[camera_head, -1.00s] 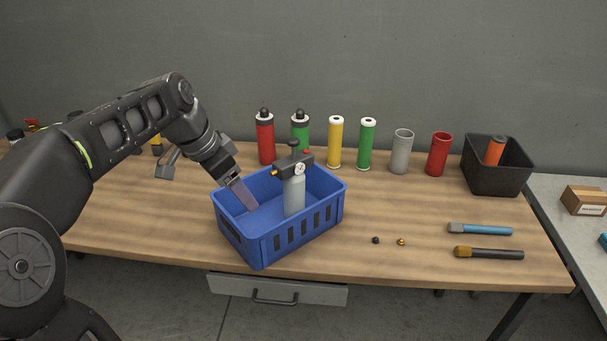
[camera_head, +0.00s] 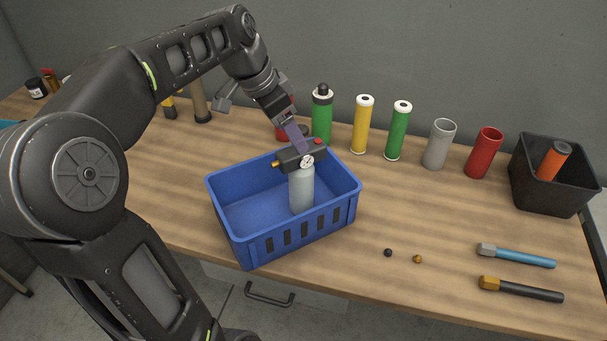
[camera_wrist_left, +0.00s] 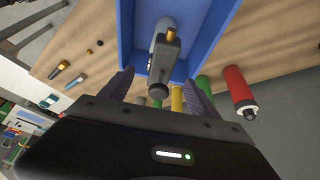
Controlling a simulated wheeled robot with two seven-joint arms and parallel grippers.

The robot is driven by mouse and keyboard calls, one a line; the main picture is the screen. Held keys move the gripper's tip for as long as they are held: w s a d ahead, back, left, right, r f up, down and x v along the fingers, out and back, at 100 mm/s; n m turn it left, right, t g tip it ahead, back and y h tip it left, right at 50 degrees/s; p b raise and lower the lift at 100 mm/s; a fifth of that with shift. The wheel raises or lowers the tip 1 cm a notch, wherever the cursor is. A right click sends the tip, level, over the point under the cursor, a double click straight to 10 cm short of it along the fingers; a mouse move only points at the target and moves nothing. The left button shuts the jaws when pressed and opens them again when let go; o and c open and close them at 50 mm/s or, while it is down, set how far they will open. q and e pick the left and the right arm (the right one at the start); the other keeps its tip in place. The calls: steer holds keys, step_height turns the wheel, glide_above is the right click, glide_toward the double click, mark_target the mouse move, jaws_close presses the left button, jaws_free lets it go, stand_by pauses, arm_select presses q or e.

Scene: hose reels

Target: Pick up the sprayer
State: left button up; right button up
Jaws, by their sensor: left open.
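The sprayer (camera_head: 301,187) stands upright in the blue crate (camera_head: 245,247), with a pale grey bottle, a black head, a brass nozzle and a round gauge. My left gripper (camera_head: 301,146) is at the sprayer's head from behind and above, and its finger overlaps the head in the head view. In the left wrist view the open fingers (camera_wrist_left: 160,84) point toward the sprayer (camera_wrist_left: 164,57), whose black head lies between them. I cannot tell whether they touch it. My right gripper is not in view.
Behind the crate stand a green bottle (camera_head: 322,118), a yellow cylinder (camera_head: 362,124), a green cylinder (camera_head: 398,131), a grey tube (camera_head: 439,144) and a red tube (camera_head: 484,153). A black bin (camera_head: 548,194) is at the right. Two brush-like tools (camera_head: 516,256) lie in front of it.

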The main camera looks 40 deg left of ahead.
mark_target(298, 182)
arm_select(q)
steer(key=shift+x, duration=1.35)
steer(key=p+x, duration=0.2)
steer(key=x, duration=0.2)
steer(key=shift+w+d+f, duration=0.1)
steer(key=shift+f, duration=0.2)
steer(key=shift+w+f, duration=0.1)
steer(key=shift+f, duration=0.15)
jaws_close()
